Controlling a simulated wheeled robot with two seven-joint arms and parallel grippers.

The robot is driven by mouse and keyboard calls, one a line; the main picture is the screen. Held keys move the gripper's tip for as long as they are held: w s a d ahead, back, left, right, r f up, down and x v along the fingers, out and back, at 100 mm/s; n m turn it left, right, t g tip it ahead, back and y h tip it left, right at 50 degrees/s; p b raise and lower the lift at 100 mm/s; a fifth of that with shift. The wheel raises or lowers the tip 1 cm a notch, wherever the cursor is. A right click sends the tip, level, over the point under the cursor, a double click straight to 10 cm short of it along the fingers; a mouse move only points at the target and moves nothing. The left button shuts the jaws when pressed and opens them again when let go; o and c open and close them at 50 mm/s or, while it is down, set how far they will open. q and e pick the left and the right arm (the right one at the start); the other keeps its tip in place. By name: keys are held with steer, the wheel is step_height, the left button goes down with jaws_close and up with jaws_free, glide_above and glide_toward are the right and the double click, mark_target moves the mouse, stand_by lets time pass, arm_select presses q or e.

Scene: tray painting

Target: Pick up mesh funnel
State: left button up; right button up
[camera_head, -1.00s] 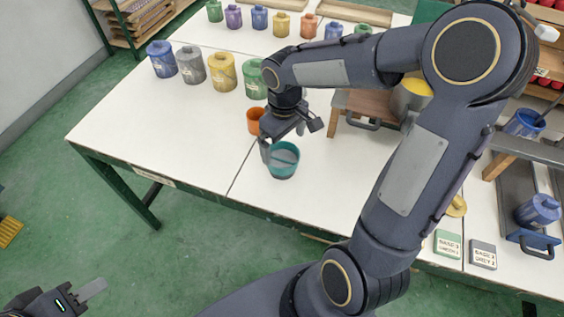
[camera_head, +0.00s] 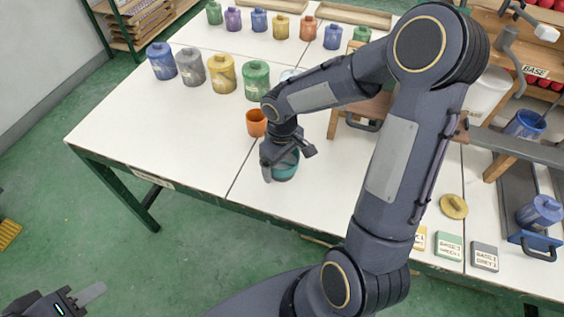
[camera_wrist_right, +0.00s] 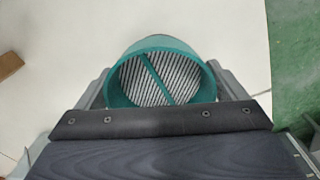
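The mesh funnel is a teal round cup (camera_head: 284,172) with a grey striped mesh and a teal crossbar inside. It stands near the front edge of the white table and fills the middle of the right wrist view (camera_wrist_right: 160,80). My right gripper (camera_head: 286,160) is down at the funnel, with one finger on each side of it. The fingers look open around it; I cannot tell whether they touch its wall. The gripper hides part of the funnel in the head view. My left gripper (camera_head: 88,297) is at the lower left, off the table, only partly in frame.
An orange cup (camera_head: 256,122) stands just behind the funnel. Large blue, grey, yellow and green pots (camera_head: 222,73) line the table behind. A wooden stand (camera_head: 345,110) is to the right. The table's left front is clear.

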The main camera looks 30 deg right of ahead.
steer(key=c, duration=0.8)
steer(key=shift+o, duration=0.2)
